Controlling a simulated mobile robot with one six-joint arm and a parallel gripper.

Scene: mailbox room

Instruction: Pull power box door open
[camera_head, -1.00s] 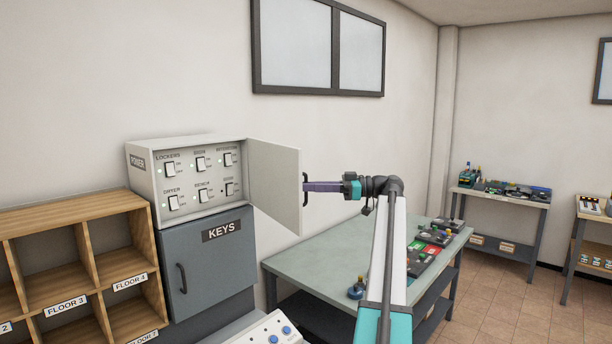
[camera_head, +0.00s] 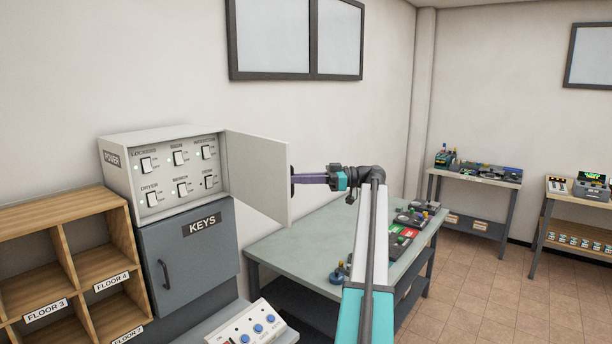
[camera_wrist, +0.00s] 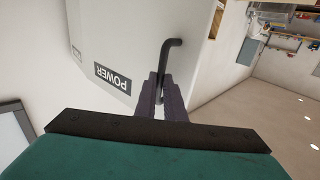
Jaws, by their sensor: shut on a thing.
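The power box (camera_head: 119,180) is a light grey wall box above the KEYS cabinet, with several labelled switches showing inside. Its door (camera_head: 256,175) stands wide open, swung out to the right on its right-side hinge. My gripper (camera_head: 296,178) is at the door's free edge, with its purple fingers on the handle. In the wrist view the fingers (camera_wrist: 162,98) are closed around the dark bar handle (camera_wrist: 166,58). The POWER label (camera_wrist: 113,78) on the door's outer face shows beside them.
A grey KEYS cabinet (camera_head: 190,262) stands below the box, with wooden floor shelves (camera_head: 62,250) at the left. A green-topped table (camera_head: 300,240) with several items lies under my arm. Tiled floor (camera_head: 490,290) is clear at the right.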

